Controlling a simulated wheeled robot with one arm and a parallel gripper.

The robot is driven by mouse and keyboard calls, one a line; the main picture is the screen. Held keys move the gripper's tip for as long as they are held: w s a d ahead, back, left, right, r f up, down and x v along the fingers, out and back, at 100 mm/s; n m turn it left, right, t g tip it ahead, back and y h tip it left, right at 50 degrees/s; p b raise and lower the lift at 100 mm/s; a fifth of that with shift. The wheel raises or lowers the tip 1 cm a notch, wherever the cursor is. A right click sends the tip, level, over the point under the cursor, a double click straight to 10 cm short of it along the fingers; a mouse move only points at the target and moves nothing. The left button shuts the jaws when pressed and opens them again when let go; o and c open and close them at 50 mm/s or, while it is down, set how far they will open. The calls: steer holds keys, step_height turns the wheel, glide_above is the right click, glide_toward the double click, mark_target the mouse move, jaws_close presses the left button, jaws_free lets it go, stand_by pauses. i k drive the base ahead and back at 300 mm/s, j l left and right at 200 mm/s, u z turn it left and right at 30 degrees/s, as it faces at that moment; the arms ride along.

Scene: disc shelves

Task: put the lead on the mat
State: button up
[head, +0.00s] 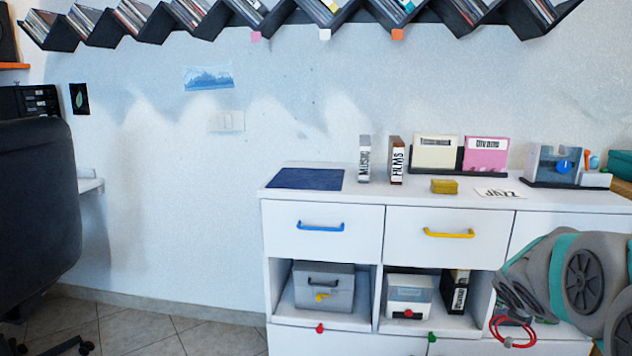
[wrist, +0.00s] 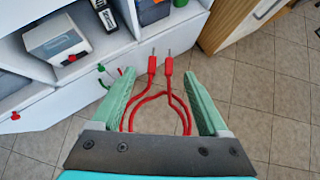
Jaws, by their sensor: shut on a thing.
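The lead is a red cable with two red plugs with metal tips; in the wrist view the lead (wrist: 152,66) lies between the fingers of my gripper (wrist: 157,92), plugs pointing away. My gripper is shut on the lead, with its green fingers either side of the cable. In the head view the lead (head: 495,331) hangs as a red loop at the lower right, beside my arm and in front of the cabinet. The mat (head: 305,178) is a flat dark blue rectangle on the left end of the cabinet top, with nothing on it. My gripper is well right of and below the mat.
The white cabinet (head: 323,233) has a blue handle (head: 321,226) and a yellow handle (head: 449,233). Upright boxes marked MUSIC (head: 364,160) and FILMS (head: 396,162) stand right of the mat. A black chair (head: 38,200) is at far left. Disc shelves (head: 335,14) hang above.

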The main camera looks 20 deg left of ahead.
mark_target(308, 176)
steer(key=l+u, duration=0.1)
steer(key=u, duration=0.3)
steer(key=i+l+u, duration=0.15)
steer(key=u, duration=0.25)
steer(key=l+u, duration=0.1)
steer(key=u, duration=0.35)
steer(key=l+u, duration=0.15)
steer(key=u, duration=0.25)
